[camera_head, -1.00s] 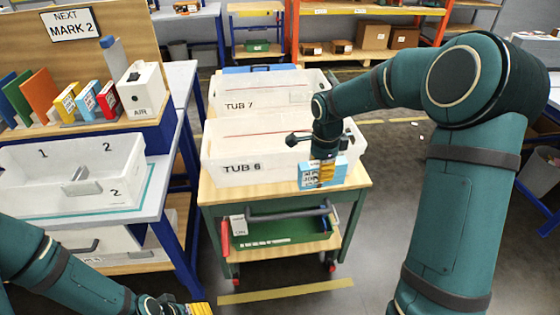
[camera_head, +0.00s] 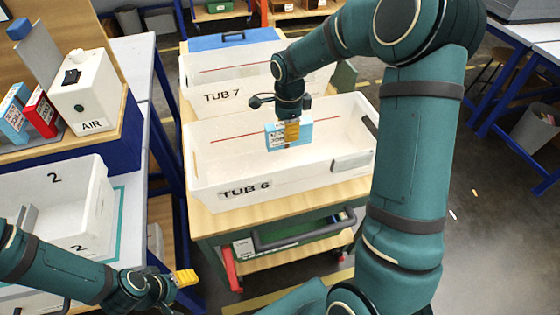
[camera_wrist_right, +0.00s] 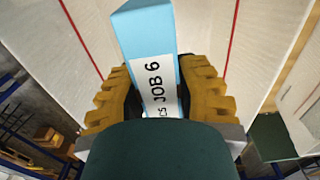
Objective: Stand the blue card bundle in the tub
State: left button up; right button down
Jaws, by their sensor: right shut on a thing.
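The light blue card bundle (camera_head: 275,139) has a white label that reads JOB 6 in the right wrist view (camera_wrist_right: 146,35). My right gripper (camera_head: 291,131) is shut on it, with a yellow finger on each side in the wrist view (camera_wrist_right: 158,88). The bundle hangs over the inside of the white tub marked TUB 6 (camera_head: 235,176). I cannot tell how far its lower edge is from the tub floor. My left gripper (camera_head: 187,277) is low at the left, outside the tub, its yellow fingers seen from the side.
A second white tub, TUB 7 (camera_head: 222,82), stands behind TUB 6 on the wooden-topped cart (camera_head: 207,219). At left are a compartmented white bin (camera_head: 85,178), a white AIR box (camera_head: 88,95) and a red bundle (camera_head: 41,112). Inside TUB 6 around the bundle is free room.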

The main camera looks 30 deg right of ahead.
aim_at(288, 146)
jog(key=f, duration=0.4)
jog(key=f+b, duration=0.1)
jog(key=f, duration=0.1)
jog(key=shift+s+f, duration=0.2)
jog(key=shift+s, duration=0.15)
jog(key=shift+w+f+b, duration=0.1)
jog(key=shift+f+b, duration=0.35)
jog(key=shift+f, duration=1.3)
jog(key=shift+f, duration=0.15)
jog(key=c, duration=0.8)
grip_release()
jog(key=shift+r, duration=0.2)
notch_tip(288, 146, up, 12)
jog(key=shift+f+p, duration=0.1)
jog(key=shift+p, duration=1.15)
